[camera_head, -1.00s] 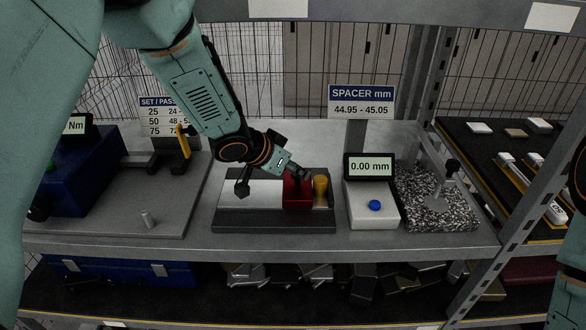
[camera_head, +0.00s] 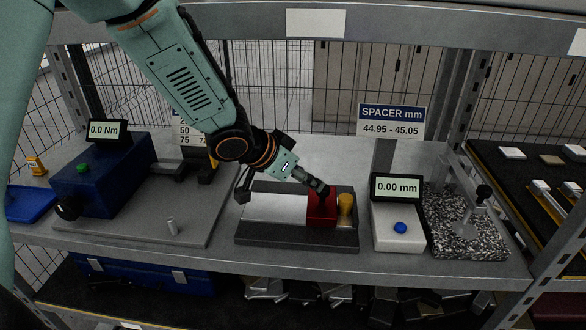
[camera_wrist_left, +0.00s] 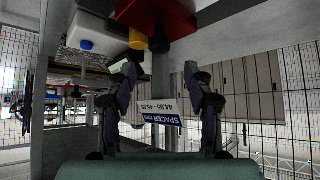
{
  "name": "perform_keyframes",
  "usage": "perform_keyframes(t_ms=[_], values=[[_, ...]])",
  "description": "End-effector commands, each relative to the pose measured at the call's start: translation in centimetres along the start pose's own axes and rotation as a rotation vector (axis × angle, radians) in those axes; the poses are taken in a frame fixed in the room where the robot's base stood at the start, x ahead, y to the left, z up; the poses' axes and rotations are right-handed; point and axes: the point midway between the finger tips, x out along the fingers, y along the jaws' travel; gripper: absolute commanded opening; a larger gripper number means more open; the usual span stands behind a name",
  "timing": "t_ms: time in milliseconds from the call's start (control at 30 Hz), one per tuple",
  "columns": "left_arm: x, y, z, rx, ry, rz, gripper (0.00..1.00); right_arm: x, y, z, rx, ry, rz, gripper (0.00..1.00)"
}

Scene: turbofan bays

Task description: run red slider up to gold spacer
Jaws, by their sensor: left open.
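The red slider (camera_head: 321,209) sits on the grey rail fixture (camera_head: 276,209), towards its right end. The gold spacer (camera_head: 345,205) stands just right of the slider; whether they touch or a thin gap is left, I cannot tell. My left gripper (camera_head: 320,187) is open at the top of the slider, around or beside a dark knob there. In the left wrist view, the red slider (camera_wrist_left: 170,20) and gold spacer (camera_wrist_left: 137,40) show at the top, the dark knob (camera_wrist_left: 158,44) hanging between my spread fingers (camera_wrist_left: 162,85). My right gripper is out of view.
Right of the fixture is a white gauge box with a blue button (camera_head: 400,228) and a 0.00 mm display (camera_head: 397,187). A speckled stone stand (camera_head: 463,235) is further right.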

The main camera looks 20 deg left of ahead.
Motion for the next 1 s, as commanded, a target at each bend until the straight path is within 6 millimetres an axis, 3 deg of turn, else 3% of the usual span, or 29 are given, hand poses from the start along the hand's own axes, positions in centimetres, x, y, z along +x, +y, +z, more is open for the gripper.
perform_keyframes(t_ms=[100, 300, 1000], values=[[-2.2, 0.0, -0.1, -0.001, 0.005, 0.001, 0.52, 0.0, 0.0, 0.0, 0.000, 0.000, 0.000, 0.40], [-4.3, 0.0, -0.1, -0.002, 0.002, 0.001, 0.52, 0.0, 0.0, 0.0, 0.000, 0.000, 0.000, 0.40], [-4.8, 0.0, 0.0, 0.000, 0.000, 0.000, 0.52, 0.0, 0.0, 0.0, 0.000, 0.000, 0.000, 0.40]])
